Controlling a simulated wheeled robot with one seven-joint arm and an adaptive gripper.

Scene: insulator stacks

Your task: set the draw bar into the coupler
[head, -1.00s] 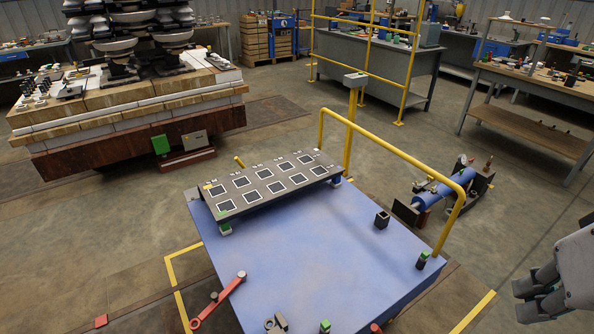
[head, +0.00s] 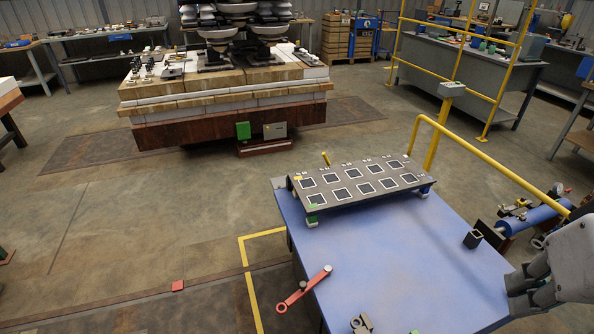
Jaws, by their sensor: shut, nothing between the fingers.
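A red bar (head: 303,290) with a ring at its lower end and a grey pin-like top at its upper end lies across the left edge of the blue table. It looks like the draw bar. A small grey forked piece (head: 362,323) stands near the table's front edge, cut by the bottom of the picture. It may be the coupler, but I cannot tell for sure. My gripper (head: 512,293) is at the right edge of the head view, shut and empty, over the table's right side and well apart from the red bar.
The blue table (head: 400,255) has clear room in its middle. A tilted black panel with white-edged squares (head: 361,182) stands at its back. A black block (head: 473,239) sits on the right. A yellow rail (head: 480,160) runs along the right side.

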